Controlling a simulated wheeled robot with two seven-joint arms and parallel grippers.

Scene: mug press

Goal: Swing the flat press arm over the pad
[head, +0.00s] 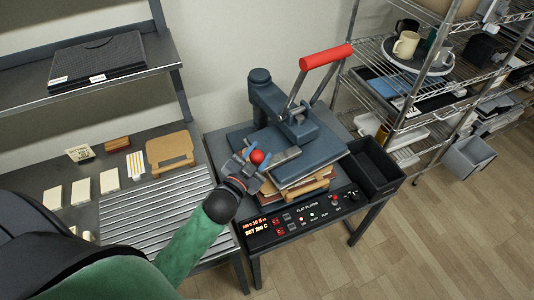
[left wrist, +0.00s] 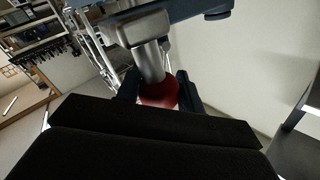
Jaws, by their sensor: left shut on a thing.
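The flat press (head: 268,98) stands on the table in the middle, with a red-handled lever (head: 326,57) raised over it. Its blue-grey flat plate (head: 318,150) lies over brown and tan layers (head: 303,188); how far it covers the pad below I cannot tell. A red ball knob (head: 257,156) sticks out at the plate's left front. My left gripper (head: 251,162) is shut on this knob. The left wrist view shows the red knob (left wrist: 158,94) between the dark fingers, on a metal rod (left wrist: 150,60). My right gripper is not in view.
A control panel (head: 305,215) with lit digits runs along the table's front. A black open bin (head: 374,167) sits right of the press. A side table at left holds pale blocks (head: 109,181) and a ribbed surface (head: 165,212). A wire shelf (head: 420,75) stands at right.

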